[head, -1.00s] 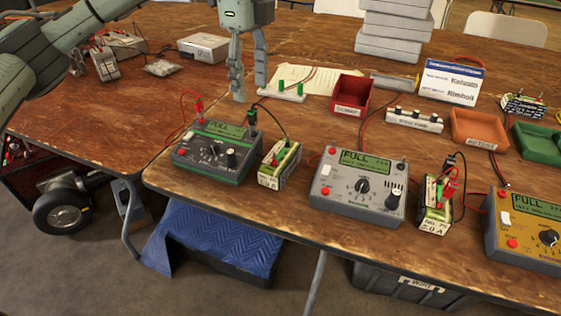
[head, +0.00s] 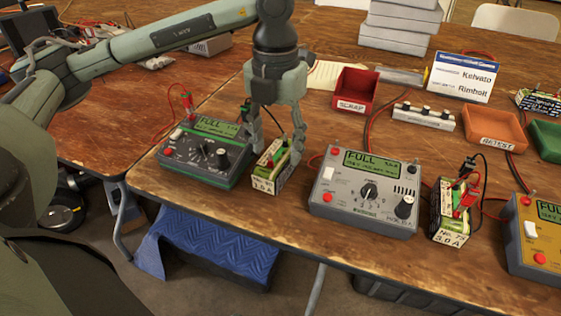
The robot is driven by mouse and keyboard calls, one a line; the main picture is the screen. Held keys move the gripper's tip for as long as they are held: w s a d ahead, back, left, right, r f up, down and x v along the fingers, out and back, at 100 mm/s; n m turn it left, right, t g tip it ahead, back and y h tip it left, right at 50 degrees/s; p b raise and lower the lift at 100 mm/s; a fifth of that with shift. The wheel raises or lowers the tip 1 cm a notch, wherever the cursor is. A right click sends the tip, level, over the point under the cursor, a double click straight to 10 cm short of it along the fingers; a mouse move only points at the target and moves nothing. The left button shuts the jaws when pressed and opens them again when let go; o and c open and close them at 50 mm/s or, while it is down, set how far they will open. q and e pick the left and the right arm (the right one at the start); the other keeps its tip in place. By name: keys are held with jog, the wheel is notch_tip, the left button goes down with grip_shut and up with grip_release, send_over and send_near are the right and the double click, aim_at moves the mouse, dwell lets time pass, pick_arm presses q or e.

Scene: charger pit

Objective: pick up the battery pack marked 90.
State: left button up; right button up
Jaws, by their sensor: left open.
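A small battery pack (head: 268,175) with a pale label and green top stands between the green charger (head: 190,163) and the grey charger (head: 362,200). Its number is too small to read. My left gripper (head: 276,150) is open and points down over this pack, one finger on each side of it. The fingers hide part of its top; I cannot tell if they touch it. A second pack (head: 449,222), whose label seems to read No. 75, stands right of the grey charger with red and black clips on it. My right gripper is out of view.
A yellow charger (head: 540,240) stands at the right edge. Behind are a red scrap bin (head: 357,92), a white strip with black knobs (head: 424,116), an orange tray (head: 487,131) and a name sign (head: 462,77). Leads run near the packs. The table's front edge is close.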

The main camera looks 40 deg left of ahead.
aim_at(278, 154)
pick_arm(q)
jog(key=shift+w+f, duration=0.15)
jog(key=shift+f, duration=1.7)
jog(key=shift+r, duration=0.1)
grip_shut()
